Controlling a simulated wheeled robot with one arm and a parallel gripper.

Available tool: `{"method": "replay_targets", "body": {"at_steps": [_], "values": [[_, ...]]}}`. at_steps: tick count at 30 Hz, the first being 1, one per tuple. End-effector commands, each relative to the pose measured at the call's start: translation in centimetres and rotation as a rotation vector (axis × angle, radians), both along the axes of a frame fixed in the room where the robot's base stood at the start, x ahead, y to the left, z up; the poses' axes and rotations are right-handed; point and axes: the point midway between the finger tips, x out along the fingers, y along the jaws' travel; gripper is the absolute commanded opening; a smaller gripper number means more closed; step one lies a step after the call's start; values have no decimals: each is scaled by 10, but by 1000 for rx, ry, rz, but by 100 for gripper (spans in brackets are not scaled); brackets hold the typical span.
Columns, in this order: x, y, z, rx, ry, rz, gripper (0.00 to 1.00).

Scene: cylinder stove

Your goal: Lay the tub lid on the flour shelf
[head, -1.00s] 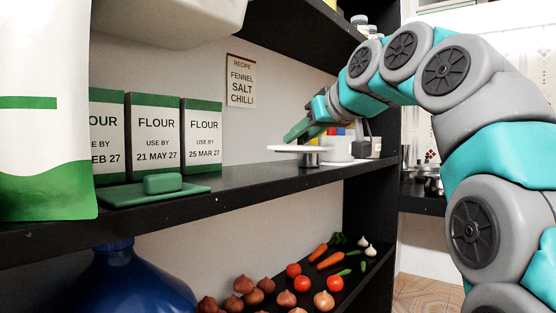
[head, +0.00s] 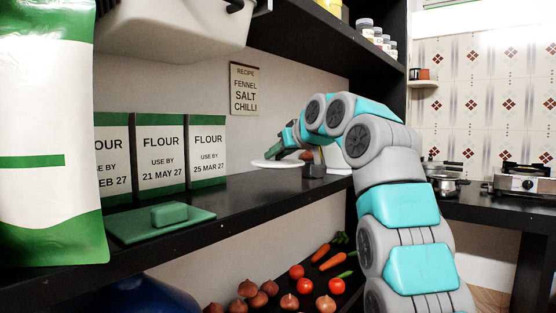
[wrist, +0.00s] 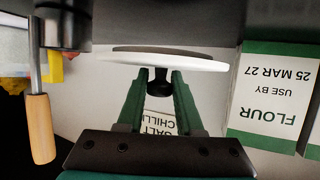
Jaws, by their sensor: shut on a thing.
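The white round lid (head: 270,164), with a black knob (wrist: 158,80), is in my gripper (wrist: 158,85). The green fingers are shut on the knob, and the lid is about level. In the head view my gripper (head: 285,146) holds the lid above the middle shelf (head: 260,195), right of the flour boxes. The exact gap to the shelf is hard to tell. The wrist view shows the lid's white rim (wrist: 165,62) edge-on and seems upside down. Flour boxes (head: 160,155) stand along the shelf's back at left. The white tub (head: 338,157) is partly hidden behind my arm.
A flat green slab with a raised block (head: 168,217) lies before the flour boxes. A large bag (head: 50,120) stands close at left. Shelf between slab and lid is clear. A wooden-handled tool (wrist: 40,125) shows beside the lid. Vegetables (head: 290,300) lie below.

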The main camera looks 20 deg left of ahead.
Motion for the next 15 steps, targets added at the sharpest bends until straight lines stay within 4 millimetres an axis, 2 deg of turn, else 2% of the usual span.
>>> {"method": "replay_targets", "body": {"at_steps": [5,9,15], "values": [[2,1,-9,0,0,0,0],[2,1,-27,0,0,0,0],[3,2,-38,1,-2,0,0]]}}
